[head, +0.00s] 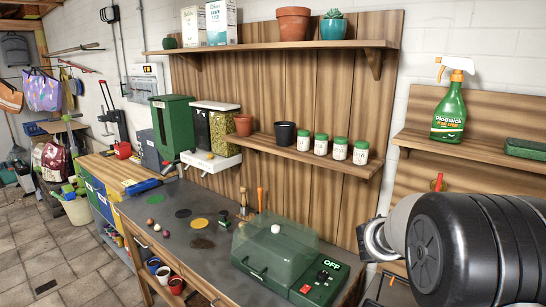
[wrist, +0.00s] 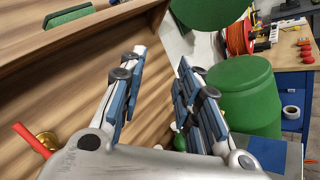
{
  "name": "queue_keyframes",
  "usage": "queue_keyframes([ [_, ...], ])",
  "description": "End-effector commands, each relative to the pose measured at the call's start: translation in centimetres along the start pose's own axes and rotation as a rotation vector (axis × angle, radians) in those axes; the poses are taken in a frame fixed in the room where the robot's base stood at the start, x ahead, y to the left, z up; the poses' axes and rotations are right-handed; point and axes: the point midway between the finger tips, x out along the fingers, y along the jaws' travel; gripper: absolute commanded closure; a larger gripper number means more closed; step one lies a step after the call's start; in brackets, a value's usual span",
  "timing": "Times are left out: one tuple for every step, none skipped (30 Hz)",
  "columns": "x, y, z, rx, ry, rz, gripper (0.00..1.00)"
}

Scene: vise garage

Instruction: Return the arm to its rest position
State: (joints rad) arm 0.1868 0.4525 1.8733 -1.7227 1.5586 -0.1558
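My arm (head: 460,245) fills the lower right of the head view, its large black joint closest to the camera. My gripper's fingers cannot be made out in the head view. In the wrist view my gripper (wrist: 162,66) has its two blue-padded fingers apart, with nothing held between them. Behind the fingers are a wooden panel and a strip of light floor.
A workbench (head: 165,215) with a green propagator box (head: 275,250) stands left of my arm. A shelf with a spray bottle (head: 449,110) is above it. A green barrel (wrist: 247,95) and a brass valve with a red handle (wrist: 45,142) flank my gripper.

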Motion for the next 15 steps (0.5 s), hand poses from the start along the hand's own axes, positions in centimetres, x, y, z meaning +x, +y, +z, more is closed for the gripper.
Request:
queue_keyframes([
  [-0.7,-1.9,1.8,0.054,0.057,-0.083,0.69],
  [-1.2,-3.2,2.5,0.085,0.094,-0.139,0.69],
  [-2.0,-5.1,3.3,0.126,0.146,-0.211,0.69],
  [-2.7,-6.5,3.8,0.159,0.185,-0.266,0.69],
  [-3.6,-7.8,4.2,0.193,0.226,-0.319,0.69],
  [-4.8,-9.6,4.8,0.240,0.281,-0.390,0.69],
  [-5.9,-10.9,5.0,0.275,0.323,-0.444,0.69],
  [-7.0,-12.2,5.3,0.310,0.366,-0.497,0.69],
  [-8.7,-13.8,5.6,0.360,0.424,-0.566,0.69],
  [-10.0,-15.0,5.8,0.399,0.467,-0.619,0.69],
  [-11.3,-16.1,5.9,0.437,0.511,-0.671,0.69],
  [-13.2,-17.5,6.0,0.488,0.572,-0.740,0.69],
  [-14.8,-18.4,6.2,0.528,0.618,-0.791,0.69],
  [-16.3,-19.3,6.2,0.567,0.663,-0.844,0.69],
  [-18.4,-20.3,6.4,0.620,0.724,-0.913,0.69],
])
